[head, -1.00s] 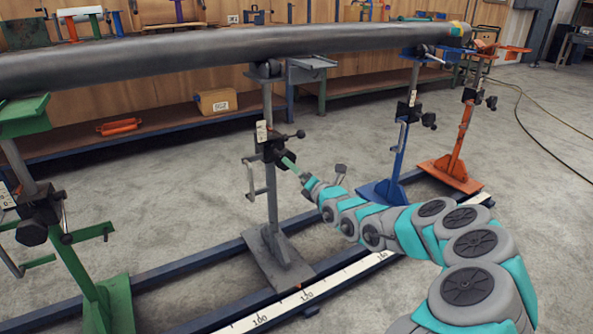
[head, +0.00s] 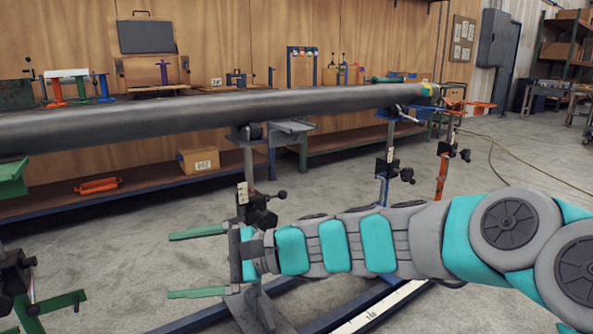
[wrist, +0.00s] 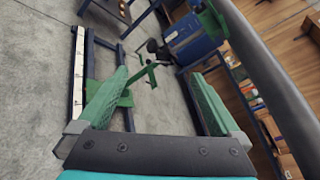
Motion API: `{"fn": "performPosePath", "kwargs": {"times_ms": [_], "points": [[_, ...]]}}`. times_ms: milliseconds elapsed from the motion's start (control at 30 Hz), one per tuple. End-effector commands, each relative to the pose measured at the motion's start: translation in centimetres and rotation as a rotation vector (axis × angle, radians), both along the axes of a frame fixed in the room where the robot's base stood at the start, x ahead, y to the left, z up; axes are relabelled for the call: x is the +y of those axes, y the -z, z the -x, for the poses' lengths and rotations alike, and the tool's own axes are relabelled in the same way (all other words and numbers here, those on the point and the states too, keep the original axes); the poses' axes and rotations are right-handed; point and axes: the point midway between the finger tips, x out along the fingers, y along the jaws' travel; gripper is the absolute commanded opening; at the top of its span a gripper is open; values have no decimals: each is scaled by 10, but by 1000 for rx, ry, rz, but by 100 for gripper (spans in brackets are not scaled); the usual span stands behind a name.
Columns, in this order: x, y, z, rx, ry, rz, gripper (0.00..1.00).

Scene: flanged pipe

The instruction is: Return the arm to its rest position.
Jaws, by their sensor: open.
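My gripper (head: 199,262) is open and empty at the end of my teal and grey arm, which reaches in from the right in the head view. Its two green fingers point left and stand wide apart, in front of the grey pipe stand (head: 250,170). In the wrist view my gripper (wrist: 160,98) also shows nothing between its fingers. The long grey pipe (head: 200,110) lies above it on the stands, and it runs along the right side of the wrist view (wrist: 262,70).
A green stand (head: 12,180) is at the left edge. A blue stand (head: 385,160) and an orange stand (head: 444,165) are at the right. A floor rail with a white ruler (head: 385,305) lies below my arm. Benches line the wooden wall. Open floor lies at the far right.

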Motion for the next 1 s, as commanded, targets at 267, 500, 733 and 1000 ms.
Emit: {"fn": "performPosePath", "kwargs": {"times_ms": [267, 500, 733, 1000], "points": [[-95, 113, 119, -394, -341, 556, 100], [-228, 180, 178, -474, -588, 986, 100], [-314, 194, 216, -426, -724, 1209, 100], [-330, 195, 223, -413, -749, 1248, 100]]}}
